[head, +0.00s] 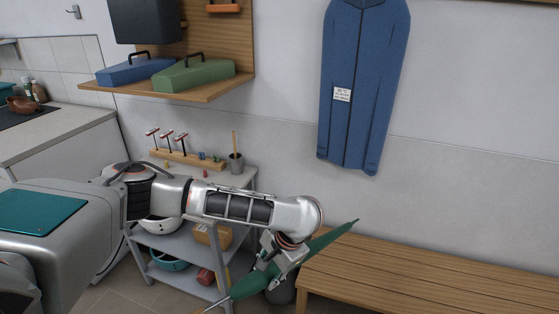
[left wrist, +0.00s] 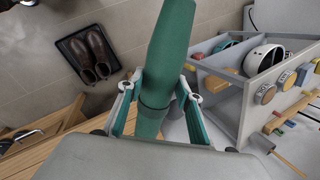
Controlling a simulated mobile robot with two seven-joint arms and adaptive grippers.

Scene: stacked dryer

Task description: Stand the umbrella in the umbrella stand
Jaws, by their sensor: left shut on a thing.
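A closed green umbrella (head: 325,238) is held in my left gripper (head: 278,268), tilted, with its pointed end up to the right beside the bench and its other end down to the left. In the left wrist view the umbrella (left wrist: 172,45) runs between the two fingers of my left gripper (left wrist: 158,90), which are shut on it. A dark grey round container (head: 283,293), perhaps the umbrella stand, shows partly below and behind the umbrella on the floor. Its opening is hidden. My right gripper is not in view.
A slatted wooden bench (head: 440,275) stands at the right. A grey shelf trolley (head: 190,241) with bowls and boxes stands behind my left arm. A blue garment bag (head: 365,80) hangs on the wall. Brown boots (left wrist: 88,55) sit on a dark tray.

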